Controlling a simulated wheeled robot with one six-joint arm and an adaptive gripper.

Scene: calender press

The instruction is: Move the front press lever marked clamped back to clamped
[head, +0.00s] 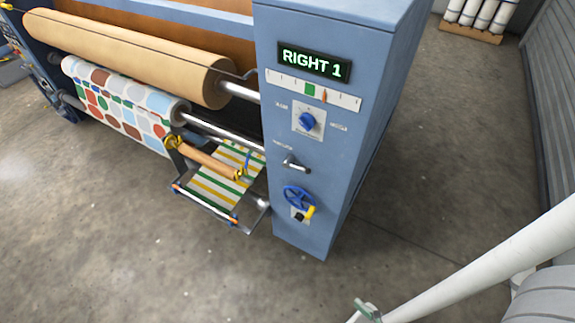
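A small chrome lever (295,164) sits on the front panel of the blue press cabinet (335,215), between a blue knob (306,122) and a blue handwheel (298,197). Its handle points to the right and slightly down. A small white label lies above it, too small to read, so I cannot tell which lever is marked clamped. My white arm comes in from the right edge and ends near the bottom edge in a small pale green-grey part (366,310). This part is cut off and I see no fingertips. It is well below the lever and apart from it.
A lit sign (313,63) reads RIGHT 1 above a scale strip (312,90). A brown roll (130,55), a dotted fabric roll (120,95) and a striped sheet (215,185) on a low frame are left of the cabinet. The concrete floor in front is clear.

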